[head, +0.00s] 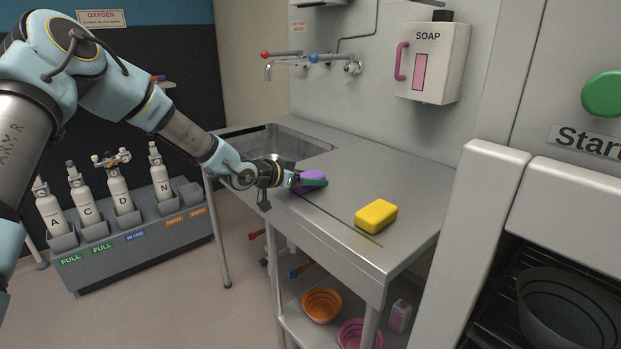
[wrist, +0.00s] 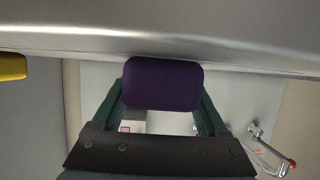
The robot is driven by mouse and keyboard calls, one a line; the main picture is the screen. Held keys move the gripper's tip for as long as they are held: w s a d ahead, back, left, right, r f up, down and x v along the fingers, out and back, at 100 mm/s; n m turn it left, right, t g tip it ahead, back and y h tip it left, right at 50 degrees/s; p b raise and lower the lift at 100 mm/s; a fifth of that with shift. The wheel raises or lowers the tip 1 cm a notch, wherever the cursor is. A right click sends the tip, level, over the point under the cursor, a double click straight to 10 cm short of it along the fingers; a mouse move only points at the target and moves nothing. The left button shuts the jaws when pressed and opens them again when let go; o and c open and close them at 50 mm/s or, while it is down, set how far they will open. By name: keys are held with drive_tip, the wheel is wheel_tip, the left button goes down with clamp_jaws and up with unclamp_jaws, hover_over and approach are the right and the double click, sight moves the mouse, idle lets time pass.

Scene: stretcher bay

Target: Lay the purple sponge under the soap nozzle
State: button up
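The purple sponge (head: 314,175) is between the dark green fingers of my gripper (head: 308,181), low over the steel counter, just right of the sink. I cannot tell if it touches the counter. In the wrist view the sponge (wrist: 163,84) sits between both fingers, which press on its sides. The white soap dispenser (head: 447,62), with a pink window and a pink lever, hangs on the wall above the counter's back right. Its nozzle is not clearly visible. My gripper is left of and in front of the dispenser.
A yellow sponge (head: 376,216) lies on the counter (head: 390,180) near the front edge. The sink (head: 265,143) is at left, with a tap (head: 285,64) above it. The counter below the dispenser is clear. A cabinet (head: 485,220) stands at the right.

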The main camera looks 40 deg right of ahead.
drive_tip(key=o, duration=0.3)
drive_tip(key=shift+f, duration=0.1)
drive_tip(key=b+v, duration=0.2)
drive_tip(key=v, duration=0.9)
drive_tip(key=w+a+f+n+t+y, duration=0.2)
drive_tip(key=w+a+y, duration=0.1)
drive_tip(key=a, duration=0.6)
drive_tip(key=w+a+f+n+t+y, duration=0.1)
drive_tip(key=w+a+f+n+y, duration=0.15)
drive_tip(key=a, duration=0.65)
drive_tip(key=w+a+f+n+t+y, duration=0.1)
drive_tip(key=w+a+n+t+y, duration=0.2)
drive_tip(key=a, duration=0.5)
drive_tip(key=s+a+r+n+g+y, duration=0.1)
drive_tip(key=s+a+n, duration=0.2)
drive_tip(key=a, duration=0.5)
drive_tip(key=s+a+r+n+g+y, duration=0.1)
drive_tip(key=s+a+n+y, duration=0.1)
drive_tip(key=a, duration=0.6)
drive_tip(key=s+a+r+n+g+y, duration=0.1)
drive_tip(key=s+a+n, duration=0.4)
drive_tip(key=a, duration=0.3)
drive_tip(key=shift+s+a+g+y, duration=0.15)
drive_tip(key=shift+s+g+y, duration=0.2)
drive_tip(key=shift+s, duration=0.4)
